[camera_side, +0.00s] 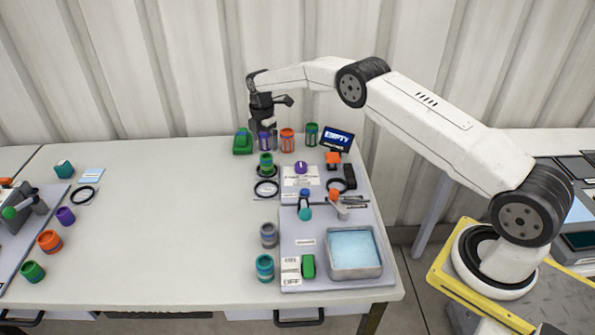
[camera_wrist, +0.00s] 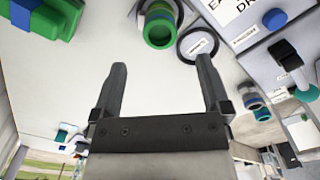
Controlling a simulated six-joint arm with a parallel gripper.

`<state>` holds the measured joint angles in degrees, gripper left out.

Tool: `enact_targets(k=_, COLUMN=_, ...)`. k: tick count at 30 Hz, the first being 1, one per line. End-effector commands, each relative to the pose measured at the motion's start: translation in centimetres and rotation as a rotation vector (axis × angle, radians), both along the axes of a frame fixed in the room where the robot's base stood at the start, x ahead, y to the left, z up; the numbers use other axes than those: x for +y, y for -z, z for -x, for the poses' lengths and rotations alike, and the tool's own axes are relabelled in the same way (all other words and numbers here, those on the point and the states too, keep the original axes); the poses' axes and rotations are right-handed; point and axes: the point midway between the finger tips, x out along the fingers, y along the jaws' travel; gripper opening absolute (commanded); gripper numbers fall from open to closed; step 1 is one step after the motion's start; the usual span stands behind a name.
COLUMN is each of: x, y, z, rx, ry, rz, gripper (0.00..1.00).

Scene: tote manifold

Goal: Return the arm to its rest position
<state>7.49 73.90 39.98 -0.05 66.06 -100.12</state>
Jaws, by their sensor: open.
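My gripper (camera_side: 266,120) is at the end of my outstretched arm, above the back part of the white table (camera_side: 190,220). In the side view it is in front of or over the purple canister (camera_side: 265,142); the exact gap is hard to tell. In the wrist view my gripper (camera_wrist: 160,85) has its two dark fingers spread apart with nothing between them. Bare white tabletop shows behind the fingers.
A green block (camera_side: 242,142), an orange canister (camera_side: 287,140) and a green canister (camera_side: 312,134) stand along the back. A sign (camera_side: 338,138), a grey panel with knobs and a water-filled basin (camera_side: 354,250) are at right. The table's middle is clear.

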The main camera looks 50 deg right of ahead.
Motion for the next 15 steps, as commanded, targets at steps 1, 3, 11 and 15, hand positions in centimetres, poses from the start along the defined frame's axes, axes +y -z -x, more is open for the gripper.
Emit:
enact_targets(k=1, x=0.0, y=-0.1, z=0.0, rx=0.000, ry=0.000, rz=0.000, gripper=0.97)
enact_targets(k=3, x=0.0, y=-0.2, z=0.0, rx=0.001, ry=0.000, rz=0.000, gripper=0.97)
enact_targets(k=11, x=0.2, y=-0.7, z=0.2, rx=-0.004, ry=0.031, rz=0.001, gripper=0.97)
enact_targets(k=15, x=0.6, y=-1.6, z=0.7, rx=-0.013, ry=0.096, rz=0.001, gripper=0.97)
